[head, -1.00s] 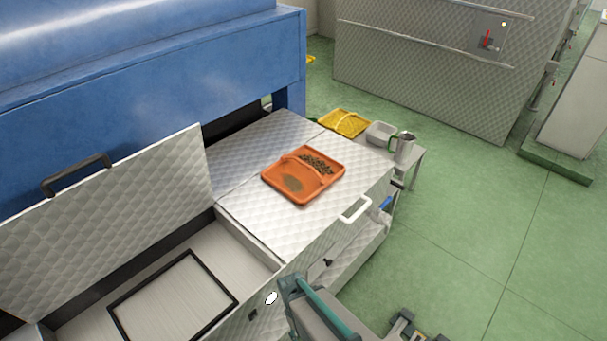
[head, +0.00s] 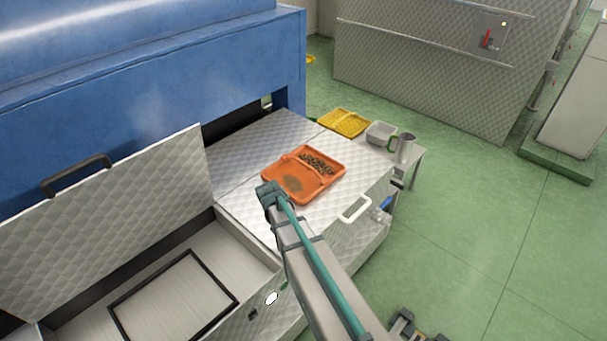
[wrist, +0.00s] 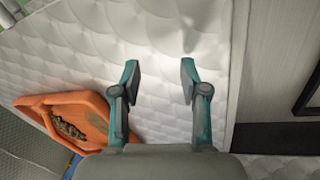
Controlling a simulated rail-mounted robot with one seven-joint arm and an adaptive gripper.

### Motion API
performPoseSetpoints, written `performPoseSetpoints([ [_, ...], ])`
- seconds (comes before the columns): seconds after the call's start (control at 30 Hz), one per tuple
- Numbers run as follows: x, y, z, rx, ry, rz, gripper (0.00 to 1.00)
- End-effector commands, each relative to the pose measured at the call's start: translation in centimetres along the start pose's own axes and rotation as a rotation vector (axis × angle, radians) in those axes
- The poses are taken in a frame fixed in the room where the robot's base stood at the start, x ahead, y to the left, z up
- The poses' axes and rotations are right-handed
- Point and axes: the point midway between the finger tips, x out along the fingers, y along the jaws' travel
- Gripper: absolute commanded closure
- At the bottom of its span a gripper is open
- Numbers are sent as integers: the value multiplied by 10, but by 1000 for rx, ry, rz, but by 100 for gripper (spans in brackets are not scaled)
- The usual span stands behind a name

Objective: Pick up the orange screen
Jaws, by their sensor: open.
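The orange screen (head: 314,184) is a shallow tray with a raised bar or handle across it. It lies flat on the quilted metal top (head: 254,172), with dark olive-like bits in its far part. In the wrist view the screen (wrist: 89,106) shows at the left, partly hidden behind a finger and the gripper body. My gripper (wrist: 160,80) is open and empty above the quilted surface, to the screen's right in that view. In the head view my arm's end is just in front of the screen's near left corner, its fingers not clearly seen.
An open bin (head: 262,252) with a raised lid (head: 110,215) lies to the left. A white handle (head: 355,209) is at the front right. A yellow tray (head: 345,121), grey tub (head: 381,133) and metal jug (head: 403,147) stand behind. A blue machine (head: 150,90) overhangs the back.

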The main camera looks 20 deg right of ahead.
Motion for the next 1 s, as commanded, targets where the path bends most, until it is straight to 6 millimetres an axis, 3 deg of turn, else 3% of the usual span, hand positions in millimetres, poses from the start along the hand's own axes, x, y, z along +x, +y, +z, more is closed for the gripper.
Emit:
performPoseSetpoints([
  [0.03,2,23,-43,-26,14,42,56],
  [0.2,-14,106,-147,-137,38,209,56],
  [0.3,-28,149,-191,-189,39,293,56],
  [0.4,-39,176,-217,-224,35,349,56],
  [0.6,-42,197,-231,-248,30,386,56],
  [1.0,2,214,-233,-247,31,384,56],
])
